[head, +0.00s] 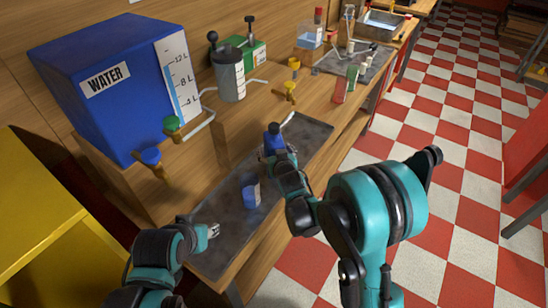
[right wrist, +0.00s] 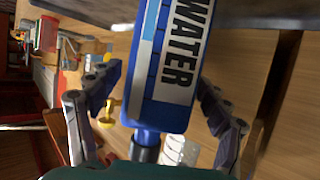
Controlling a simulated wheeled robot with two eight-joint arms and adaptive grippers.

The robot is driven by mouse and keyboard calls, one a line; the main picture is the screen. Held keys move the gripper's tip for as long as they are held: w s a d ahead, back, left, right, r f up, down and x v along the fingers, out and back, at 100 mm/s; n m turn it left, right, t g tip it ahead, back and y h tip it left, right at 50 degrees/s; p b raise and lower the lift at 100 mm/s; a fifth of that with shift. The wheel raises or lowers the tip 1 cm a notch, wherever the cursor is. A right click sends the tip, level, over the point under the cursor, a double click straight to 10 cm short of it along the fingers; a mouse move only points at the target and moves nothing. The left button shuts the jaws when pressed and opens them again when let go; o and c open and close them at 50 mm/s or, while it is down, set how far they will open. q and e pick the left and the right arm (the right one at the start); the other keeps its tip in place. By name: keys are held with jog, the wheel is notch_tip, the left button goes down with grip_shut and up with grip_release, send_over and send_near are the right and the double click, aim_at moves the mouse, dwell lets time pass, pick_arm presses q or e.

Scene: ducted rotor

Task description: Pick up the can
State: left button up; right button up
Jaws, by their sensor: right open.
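The blue can (head: 273,139) stands on the dark tray of the bench in the head view, partly hidden by my right gripper (head: 275,155). In the right wrist view the can (right wrist: 160,80) is large, with a white WATER label and a dark cap towards the palm. My right gripper (right wrist: 160,85) is open, one finger on each side of the can, with gaps visible in this view. My left gripper (head: 211,230) is low over the tray's near end; its jaws are too small to read.
A blue cup (head: 251,195) stands on the dark tray (head: 225,205) between my grippers. A large blue water tank (head: 105,75) with taps is on the raised shelf at left. A grey canister (head: 229,75) stands behind. The checkered floor (head: 450,130) at right is open.

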jog(key=shift+x, duration=0.95)
jog(key=shift+r, duration=0.1)
jog(key=shift+c, duration=0.3)
grip_shut()
jog(key=shift+r, duration=0.1)
